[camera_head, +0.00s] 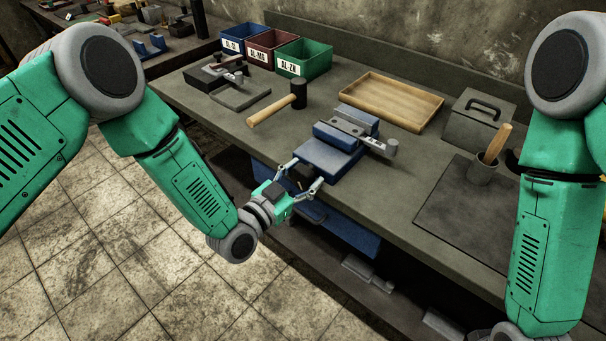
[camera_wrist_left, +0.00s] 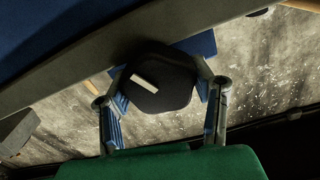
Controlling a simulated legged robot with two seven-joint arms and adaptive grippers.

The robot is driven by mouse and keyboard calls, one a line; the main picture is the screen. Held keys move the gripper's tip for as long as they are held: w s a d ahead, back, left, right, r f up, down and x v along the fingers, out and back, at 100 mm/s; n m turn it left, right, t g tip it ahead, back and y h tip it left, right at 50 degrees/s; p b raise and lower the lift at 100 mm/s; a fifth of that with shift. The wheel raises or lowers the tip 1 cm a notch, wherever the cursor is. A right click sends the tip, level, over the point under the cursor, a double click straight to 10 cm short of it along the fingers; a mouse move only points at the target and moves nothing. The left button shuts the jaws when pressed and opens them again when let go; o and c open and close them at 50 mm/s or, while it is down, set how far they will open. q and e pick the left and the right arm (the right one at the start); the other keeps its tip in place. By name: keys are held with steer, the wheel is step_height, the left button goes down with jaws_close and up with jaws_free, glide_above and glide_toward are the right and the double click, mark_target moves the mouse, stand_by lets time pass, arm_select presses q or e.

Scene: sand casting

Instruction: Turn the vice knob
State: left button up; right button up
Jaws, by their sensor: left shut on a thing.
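The blue vice (camera_head: 328,158) with grey jaws stands at the front edge of the workbench in the head view. My left gripper (camera_head: 302,175) is at its front end, with one finger on each side. In the left wrist view the dark, faceted vice knob (camera_wrist_left: 158,85), with a pale mark on it, sits between the blue-padded fingers of my left gripper (camera_wrist_left: 160,92), which are shut on it. In the head view the knob is hard to make out between the fingers. My right arm comes down at the right, and its gripper is out of frame.
A mallet (camera_head: 278,104) lies left of the vice. A wooden tray (camera_head: 391,101) and a grey box with a handle (camera_head: 478,122) stand behind it. Blue, red and green bins (camera_head: 303,61) are at the back left. A dark mat (camera_head: 470,212) lies at right.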

stand_by(0.8)
arm_select(q)
steer(key=o, duration=1.2)
steer(key=shift+c, duration=0.2)
steer(key=shift+s, duration=0.1)
steer(key=v, duration=1.2)
steer(key=shift+a, duration=0.1)
